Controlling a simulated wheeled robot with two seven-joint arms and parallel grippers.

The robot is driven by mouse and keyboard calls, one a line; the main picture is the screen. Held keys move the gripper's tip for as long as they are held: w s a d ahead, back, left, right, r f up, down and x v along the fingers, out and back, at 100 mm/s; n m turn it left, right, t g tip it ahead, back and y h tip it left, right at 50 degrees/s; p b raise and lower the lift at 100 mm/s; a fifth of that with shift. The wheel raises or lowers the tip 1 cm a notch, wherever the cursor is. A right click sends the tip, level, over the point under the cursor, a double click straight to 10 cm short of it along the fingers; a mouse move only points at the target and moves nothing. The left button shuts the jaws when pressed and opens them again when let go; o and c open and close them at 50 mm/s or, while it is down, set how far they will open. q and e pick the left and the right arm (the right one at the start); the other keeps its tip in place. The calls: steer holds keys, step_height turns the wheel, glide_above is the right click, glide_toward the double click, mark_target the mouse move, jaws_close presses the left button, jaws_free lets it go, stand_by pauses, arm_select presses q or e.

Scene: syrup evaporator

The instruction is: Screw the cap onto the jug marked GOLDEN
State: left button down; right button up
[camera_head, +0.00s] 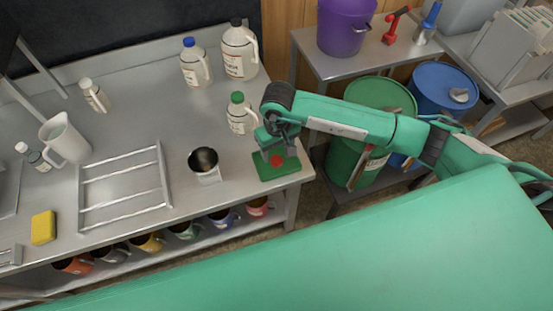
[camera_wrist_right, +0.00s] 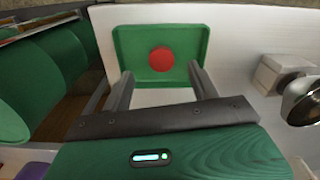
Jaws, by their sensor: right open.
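A red cap (camera_head: 276,160) lies in a green tray (camera_head: 262,172) at the table's front right corner. The right wrist view also shows the red cap (camera_wrist_right: 161,59) and the tray (camera_wrist_right: 197,38). My right gripper (camera_head: 272,150) is open and empty above the tray, its fingers pointing at the cap, which lies beyond the fingertips. Three white jugs stand on the table: one dark-topped (camera_head: 240,55), one blue-topped (camera_head: 195,68), one green-topped (camera_head: 241,118). Their labels are too small to read, so I cannot tell which is GOLDEN. My left gripper is out of view.
A metal cup (camera_head: 208,172) stands left of the tray. A metal rack (camera_head: 124,206), a white pitcher (camera_head: 66,140) and a yellow sponge (camera_head: 43,228) are farther left. Several mugs sit on the shelf below. A green barrel (camera_head: 385,95) stands right of the table.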

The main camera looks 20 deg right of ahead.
mark_target(277, 160)
step_height(277, 160, down, 3)
steer(key=shift+w+a+f+p, duration=0.1)
steer(key=shift+f+p, duration=0.1)
steer(key=shift+p, duration=0.3)
steer(key=shift+f, duration=0.65)
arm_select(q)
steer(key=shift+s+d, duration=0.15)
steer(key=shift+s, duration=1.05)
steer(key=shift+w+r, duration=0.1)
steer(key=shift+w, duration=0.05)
arm_select(e)
steer(key=c, duration=1)
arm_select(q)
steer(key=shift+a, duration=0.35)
arm_select(e)
steer(key=shift+c, duration=0.3)
